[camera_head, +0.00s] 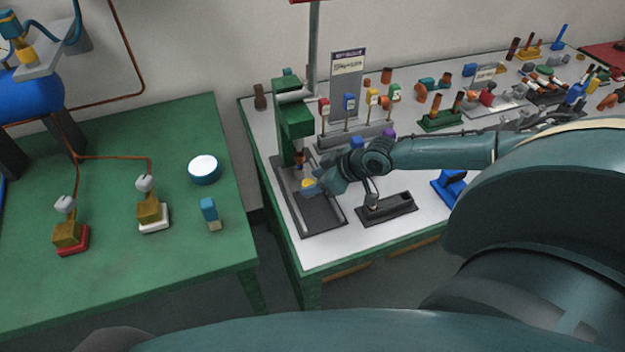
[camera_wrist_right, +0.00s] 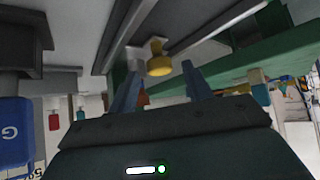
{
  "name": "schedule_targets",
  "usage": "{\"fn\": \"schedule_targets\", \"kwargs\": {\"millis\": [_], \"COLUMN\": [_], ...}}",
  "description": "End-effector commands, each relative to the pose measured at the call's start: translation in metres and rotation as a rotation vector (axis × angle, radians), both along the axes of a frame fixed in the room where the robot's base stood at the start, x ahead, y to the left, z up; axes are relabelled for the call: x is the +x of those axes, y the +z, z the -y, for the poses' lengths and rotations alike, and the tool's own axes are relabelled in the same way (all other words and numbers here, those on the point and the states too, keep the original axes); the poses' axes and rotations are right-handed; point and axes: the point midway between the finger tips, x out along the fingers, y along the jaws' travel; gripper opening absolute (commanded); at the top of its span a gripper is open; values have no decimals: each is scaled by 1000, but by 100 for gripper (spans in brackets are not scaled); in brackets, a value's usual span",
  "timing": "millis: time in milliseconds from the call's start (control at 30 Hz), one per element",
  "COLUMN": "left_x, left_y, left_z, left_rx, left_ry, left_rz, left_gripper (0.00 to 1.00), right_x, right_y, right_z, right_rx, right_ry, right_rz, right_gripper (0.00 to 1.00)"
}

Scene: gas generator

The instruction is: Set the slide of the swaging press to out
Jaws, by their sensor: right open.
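The swaging press has a green upright frame (camera_head: 293,118) and a dark base plate (camera_head: 320,218) on the white-topped table. A yellow knob (camera_head: 308,184) shows low on the press, on what looks like its slide; the wrist view shows it as a yellow round knob (camera_wrist_right: 159,64) on a pale block between dark rails. My right gripper (camera_head: 318,189) is at the knob, coming from the right. In the wrist view its two fingers (camera_wrist_right: 160,82) are apart, with the knob just beyond and between their tips. Contact cannot be told. My left gripper is not in view.
A dark fixture (camera_head: 388,209) stands just right of the press base, and a blue one (camera_head: 450,184) farther right. A rack with coloured tags (camera_head: 352,135) stands behind my right wrist. A green table (camera_head: 110,285) is to the left, across a gap.

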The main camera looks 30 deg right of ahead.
Motion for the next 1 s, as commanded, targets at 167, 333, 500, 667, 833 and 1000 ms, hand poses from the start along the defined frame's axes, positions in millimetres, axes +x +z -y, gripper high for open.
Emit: {"fn": "schedule_targets", "kwargs": {"millis": [167, 333, 500, 667, 833, 1000], "left_x": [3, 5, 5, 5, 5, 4], "left_y": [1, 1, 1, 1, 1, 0], "left_z": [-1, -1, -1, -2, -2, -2], "left_rx": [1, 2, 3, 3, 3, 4], "left_ry": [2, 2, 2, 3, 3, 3], "left_rz": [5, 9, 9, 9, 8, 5], "left_gripper": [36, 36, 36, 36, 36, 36], "right_x": [6, 7, 7, 7, 7, 7], "right_y": [-8, -9, -9, -8, -8, -8], "right_z": [-5, -5, -5, -5, -5, -5], "right_rx": [0, -2, 0, 0, 0, 0], "right_ry": [1, 1, 1, 1, 1, 1], "right_rz": [0, 0, 0, 0, 0, 0], "right_gripper": [50, 50, 44, 31, 17, 3]}}
